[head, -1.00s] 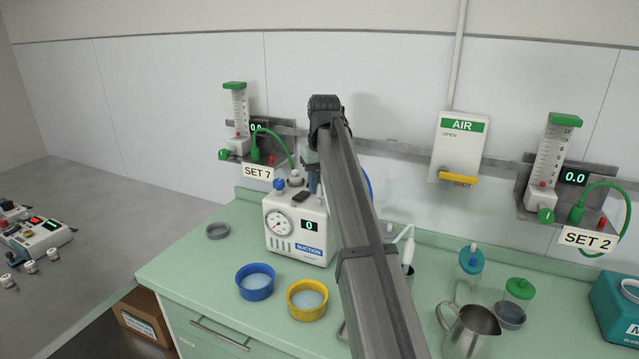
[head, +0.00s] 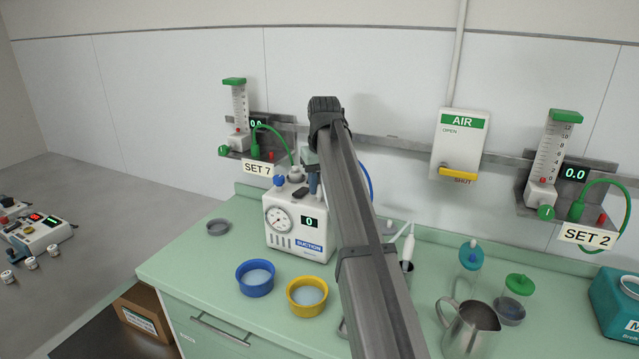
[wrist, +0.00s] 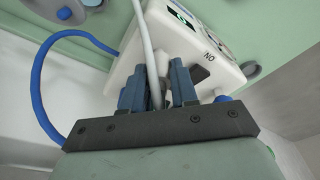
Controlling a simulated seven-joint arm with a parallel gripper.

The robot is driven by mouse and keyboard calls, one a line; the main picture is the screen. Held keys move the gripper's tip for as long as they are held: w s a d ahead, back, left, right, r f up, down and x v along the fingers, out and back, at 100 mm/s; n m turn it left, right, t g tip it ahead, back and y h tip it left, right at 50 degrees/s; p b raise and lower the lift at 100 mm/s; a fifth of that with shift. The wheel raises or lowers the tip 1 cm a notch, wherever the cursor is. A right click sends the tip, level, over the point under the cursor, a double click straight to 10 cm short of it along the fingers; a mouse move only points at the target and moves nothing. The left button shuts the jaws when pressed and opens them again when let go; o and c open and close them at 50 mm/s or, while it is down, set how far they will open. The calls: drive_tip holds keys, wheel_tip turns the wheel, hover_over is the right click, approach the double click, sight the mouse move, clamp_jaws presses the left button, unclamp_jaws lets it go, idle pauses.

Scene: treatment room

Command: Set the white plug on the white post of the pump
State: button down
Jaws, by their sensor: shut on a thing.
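The suction pump (head: 300,226) is a white box with a round gauge and a green display, standing on the green counter. A blue fitting (head: 279,183) and a pale collar-like fitting (head: 296,175) rise from its top. My gripper (wrist: 160,90) is at the pump's top; my arm hides most of it in the head view. In the wrist view its blue fingers are shut on the white plug (wrist: 163,75), mostly hidden between them. A white hose (wrist: 149,48) runs past the fingers. I cannot tell whether the plug touches the white post, which I cannot make out clearly.
A blue hose (wrist: 38,85) loops beside the gripper. A blue bowl (head: 255,278) and a yellow bowl (head: 306,296) stand before the pump. A metal jug (head: 470,328) and lidded jars are at right. Flowmeter SET 7 (head: 258,168) hangs behind, with a green hose near the pump.

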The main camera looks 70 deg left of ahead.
drive_tip(key=shift+f, duration=0.9)
idle(0.9)
drive_tip(key=c, duration=0.8)
unclamp_jaws()
drive_tip(key=shift+r, duration=0.15)
drive_tip(key=shift+r, duration=3.35)
